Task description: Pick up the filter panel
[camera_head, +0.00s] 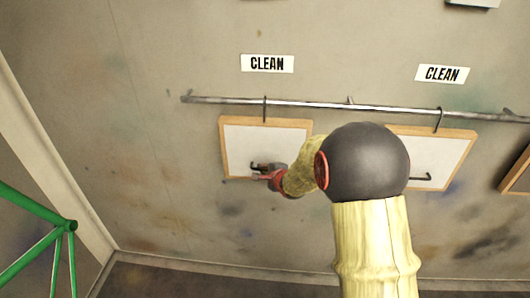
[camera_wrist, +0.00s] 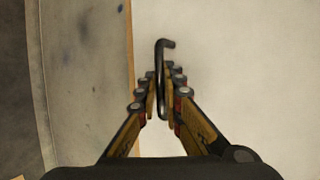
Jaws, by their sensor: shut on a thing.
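A filter panel (camera_head: 240,142), white with a wooden frame, hangs by a black hook from a metal rail under a "CLEAN" sign. It has a dark bent wire handle on its lower face. My gripper (camera_head: 259,172) is at that handle, low on the panel. In the wrist view my gripper (camera_wrist: 163,92) has its fingers closed around the black handle (camera_wrist: 160,60), with the white panel face (camera_wrist: 240,50) behind. A second, similar panel (camera_head: 450,148) hangs to the right, partly hidden by my arm.
The rail (camera_head: 225,99) runs along the stained wall, with "CLEAN" signs (camera_head: 267,63) above it. Another panel edge (camera_head: 516,175) shows at the far right. A green tubular frame (camera_head: 40,225) stands at lower left. Wall between the frame and the left panel is clear.

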